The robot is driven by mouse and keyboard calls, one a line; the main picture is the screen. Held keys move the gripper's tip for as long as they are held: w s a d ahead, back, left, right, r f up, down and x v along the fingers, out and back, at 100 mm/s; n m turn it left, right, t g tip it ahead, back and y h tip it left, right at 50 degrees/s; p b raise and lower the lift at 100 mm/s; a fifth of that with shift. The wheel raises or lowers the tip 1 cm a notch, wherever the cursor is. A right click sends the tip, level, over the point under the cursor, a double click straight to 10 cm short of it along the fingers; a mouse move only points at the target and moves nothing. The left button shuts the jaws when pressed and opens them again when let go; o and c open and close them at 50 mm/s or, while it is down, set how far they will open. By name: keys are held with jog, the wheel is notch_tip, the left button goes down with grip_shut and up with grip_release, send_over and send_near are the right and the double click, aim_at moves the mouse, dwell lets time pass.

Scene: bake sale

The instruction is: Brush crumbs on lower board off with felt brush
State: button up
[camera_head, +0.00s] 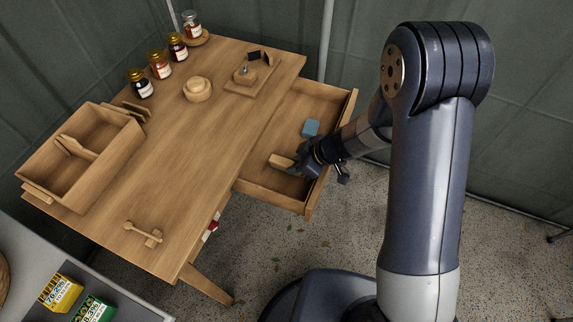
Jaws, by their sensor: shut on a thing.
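My gripper (300,168) is low over the open drawer (262,180) on the right side of the wooden table. It is shut on a small wooden piece (281,161) that sticks out to its left. This may be the felt brush, but no felt face is visible. I cannot tell whether it touches the drawer floor. A wooden board (236,89) lies at the far end of the table with a small block and a dark item on it. I cannot tell whether this is the lower board. Crumbs are too small to make out.
A blue block (311,128) lies in the drawer behind my gripper. Several jars (160,64) line the table's far left edge. A round wooden piece (198,89) and a divided wooden box (127,132) also stand there. The table's middle is clear.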

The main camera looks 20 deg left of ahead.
jog(key=shift+r+p, duration=4.55)
jog(key=shift+p, duration=0.9)
jog(key=shift+c, duration=0.3)
